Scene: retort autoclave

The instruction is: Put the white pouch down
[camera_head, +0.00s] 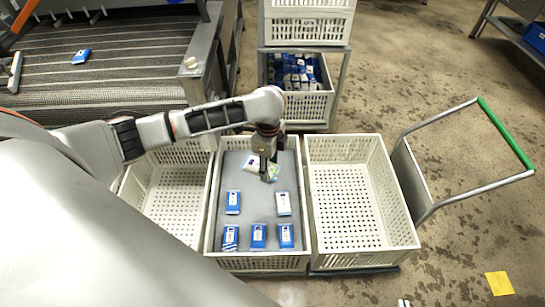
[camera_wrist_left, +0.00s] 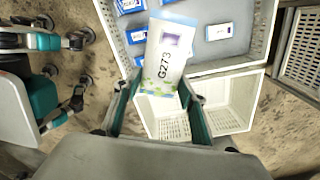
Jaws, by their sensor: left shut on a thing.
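My left gripper (camera_head: 265,165) is shut on the white pouch (camera_wrist_left: 168,50), which has green and purple print and the marking G273.
Several blue pouches (camera_head: 258,236) and a paler pouch (camera_head: 284,204) lie in the front of the middle crate. Empty white crates stand at its left (camera_head: 150,200) and right (camera_head: 345,205). A trolley with a green handle (camera_head: 505,132) is at the right.

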